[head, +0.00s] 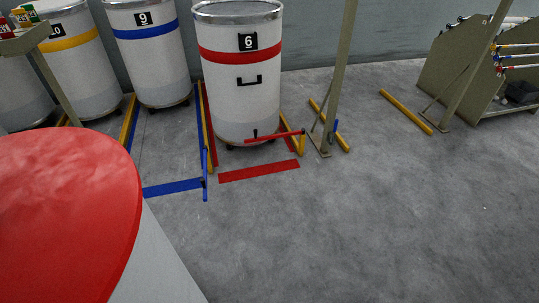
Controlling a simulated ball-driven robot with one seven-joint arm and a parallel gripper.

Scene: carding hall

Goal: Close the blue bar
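A blue bar (206,184) shows in the head view at the front right corner of the blue-marked bay, by the front end of the rail between this bay and the red one. It runs nearly up and down in the picture and does not lie across the bay's front. A blue floor stripe (173,188) marks that front. Can 9 (145,55), white with a blue band, stands at the back of the bay. My gripper is not in view.
Can 6 (240,85), with a red band, stands in the right bay, with a red bar (275,136) across its front. A post (338,75) stands to its right. A large red round top (60,210) fills the lower left. Floor at lower right is clear.

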